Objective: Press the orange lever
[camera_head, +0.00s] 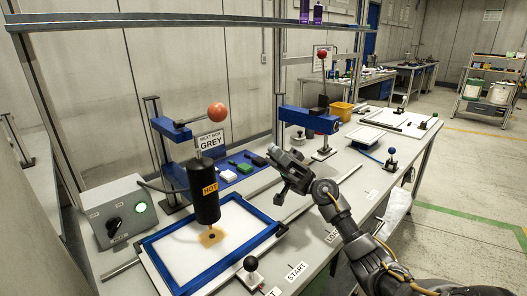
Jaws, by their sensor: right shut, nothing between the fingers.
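An orange-red ball knob (217,112) sits at the end of a dark lever arm (195,121) on a blue press at the left. Below the lever hangs a black cylinder (205,192) marked HOT, over a brown mark on the white surface inside a blue frame (190,273). My right gripper (281,172) is shut and empty, to the right of the cylinder. It is lower in the picture than the knob and apart from it. My left gripper is not in view.
A grey control box (121,209) with a lit green button stands at left. A black ball-knob lever (250,263) stands at the frame's front right. A sign (211,141) reads NEXT BOX GREY. A second press (307,119) with a red knob (322,54) stands behind my gripper.

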